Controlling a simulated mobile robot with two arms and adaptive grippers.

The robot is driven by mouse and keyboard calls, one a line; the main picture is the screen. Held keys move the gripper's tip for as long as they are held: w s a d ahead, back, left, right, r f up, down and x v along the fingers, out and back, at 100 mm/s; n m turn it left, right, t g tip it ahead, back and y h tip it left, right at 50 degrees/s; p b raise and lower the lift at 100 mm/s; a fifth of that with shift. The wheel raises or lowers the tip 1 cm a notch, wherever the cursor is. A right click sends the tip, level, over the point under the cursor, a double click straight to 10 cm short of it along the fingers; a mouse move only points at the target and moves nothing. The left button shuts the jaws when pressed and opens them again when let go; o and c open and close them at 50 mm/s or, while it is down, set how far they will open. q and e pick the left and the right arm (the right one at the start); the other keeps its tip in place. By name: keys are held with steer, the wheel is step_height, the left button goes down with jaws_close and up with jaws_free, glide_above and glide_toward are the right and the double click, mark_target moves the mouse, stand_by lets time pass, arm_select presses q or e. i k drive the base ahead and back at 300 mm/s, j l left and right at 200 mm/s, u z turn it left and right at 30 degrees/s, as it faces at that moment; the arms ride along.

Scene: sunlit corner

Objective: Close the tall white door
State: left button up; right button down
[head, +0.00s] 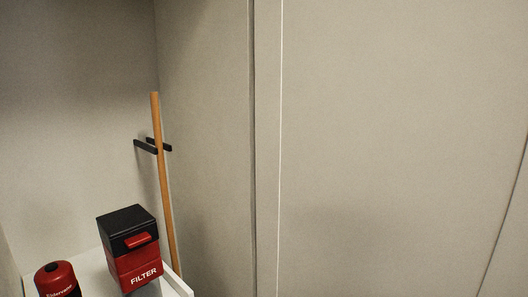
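A tall, plain off-white panel (395,150) fills the right half of the head view and looks like the tall white door. A thin bright vertical line marks its left side, and a slanting dark seam shows at the far right. Its top and bottom edges are outside the picture, and no handle shows on it. I cannot tell how far it stands open. Neither of my grippers is in view.
Left of a narrow upright strip (266,150) is a pale corner with a wooden pole (165,200) beside a black bracket (147,146). A red and black FILTER box (133,262) and a red canister (56,281) stand at a white surface (92,266) at lower left.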

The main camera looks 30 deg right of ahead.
mark_target(391, 136)
steer(key=k+l+u, duration=0.1)
steer(key=k+l, duration=0.15)
steer(key=l, duration=0.25)
steer(key=k+l+u, duration=0.1)
steer(key=k+l, duration=0.2)
steer(key=l, duration=0.15)
steer(key=k+l+u, duration=0.1)
steer(key=k+l, duration=0.2)
steer(key=l, duration=0.15)
steer(key=k+l+u, duration=0.15)
steer(key=l, duration=0.25)
steer(key=k+l+u, duration=0.1)
steer(key=l, duration=0.35)
steer(key=k+l+u, duration=0.15)
steer(key=l, duration=0.25)
steer(key=k+l+u, duration=0.15)
steer(key=l, duration=0.2)
